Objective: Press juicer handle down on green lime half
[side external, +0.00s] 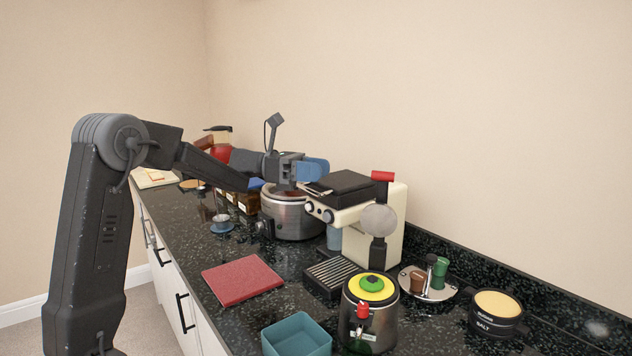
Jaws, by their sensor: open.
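The juicer has a steel body (356,318) with a red spout and a yellow top (390,289). The green lime half (371,282) sits on that yellow top. A black post rises behind it to a round grey press head (379,220), which is raised clear of the lime. The red juicer handle (383,176) is up at the top. My gripper (318,168), with blue fingers, is open, left of the handle and apart from it, above the steel pot and beside the coffee machine. The gap between its fingers is hard to see from this side.
A cream coffee machine (394,196) with a black top stands behind the juicer. A steel pot (284,217) is below my gripper. A teal bin (297,337), red mat (242,277), caddy (430,276) and salt tin (497,312) stand around. The backsplash borders the wall.

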